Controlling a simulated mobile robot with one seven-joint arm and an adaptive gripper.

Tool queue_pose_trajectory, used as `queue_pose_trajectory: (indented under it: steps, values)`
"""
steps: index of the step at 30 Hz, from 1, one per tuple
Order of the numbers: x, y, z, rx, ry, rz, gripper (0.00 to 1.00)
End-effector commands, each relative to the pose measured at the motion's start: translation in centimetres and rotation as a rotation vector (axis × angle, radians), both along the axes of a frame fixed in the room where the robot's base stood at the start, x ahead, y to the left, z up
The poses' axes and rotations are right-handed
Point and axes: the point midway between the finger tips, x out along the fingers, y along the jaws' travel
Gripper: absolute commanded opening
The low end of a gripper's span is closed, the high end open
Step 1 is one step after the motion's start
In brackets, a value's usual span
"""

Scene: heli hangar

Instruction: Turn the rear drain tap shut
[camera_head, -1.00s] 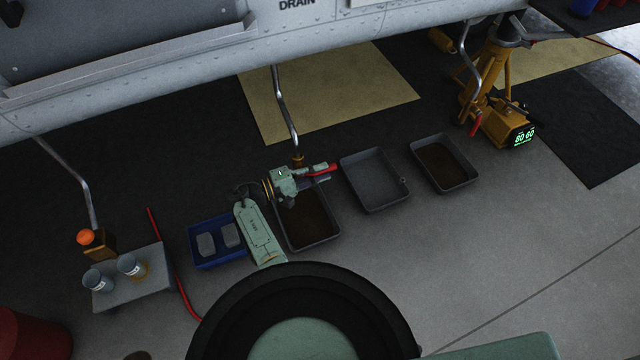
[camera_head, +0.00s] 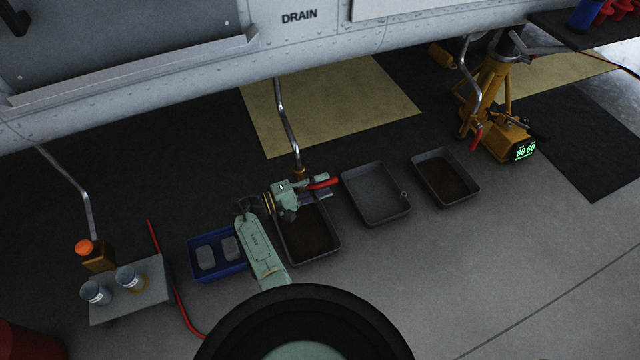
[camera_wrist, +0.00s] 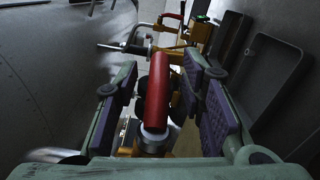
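The middle drain pipe (camera_head: 283,110) comes down from the aircraft belly to a brass tap (camera_head: 299,173) with a red lever handle (camera_head: 325,184). My gripper (camera_head: 318,188) is at this tap. In the wrist view the red handle (camera_wrist: 158,92) lies between the purple pads of my gripper (camera_wrist: 168,100). The fingers are apart, with gaps visible on both sides of the handle. Another tap with a red handle (camera_head: 476,137) hangs from the right pipe (camera_head: 470,75). The frames do not label which tap is the rear one.
Under my gripper stands a tray of dark liquid (camera_head: 325,257). An empty grey tray (camera_head: 375,192) and another dark-filled tray (camera_head: 446,176) stand to its right. A yellow jack (camera_head: 497,90) is beyond. A blue bin (camera_head: 215,270) and a grey stand with jars (camera_head: 145,305) are left.

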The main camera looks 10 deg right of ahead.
Motion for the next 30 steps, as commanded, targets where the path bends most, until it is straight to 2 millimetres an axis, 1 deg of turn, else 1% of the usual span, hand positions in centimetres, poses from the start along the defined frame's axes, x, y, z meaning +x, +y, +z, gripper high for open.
queue_pose_trajectory:
  steps: [7,10,14,21,24,27,30]
  values:
    - [0.1,0.2,0.1,0.000,-0.002,0.002,0.37]
    - [-0.1,0.9,0.1,0.000,-0.003,0.003,0.37]
    - [-0.6,3.0,0.1,-0.001,-0.003,0.007,0.37]
    - [-1.9,8.0,0.0,0.000,-0.002,0.005,0.37]
    - [-2.4,9.7,0.0,-0.002,-0.001,0.005,0.37]
    - [-2.7,10.8,0.0,0.000,-0.003,0.002,0.37]
    - [-2.9,11.4,-0.1,0.000,-0.002,0.001,0.37]
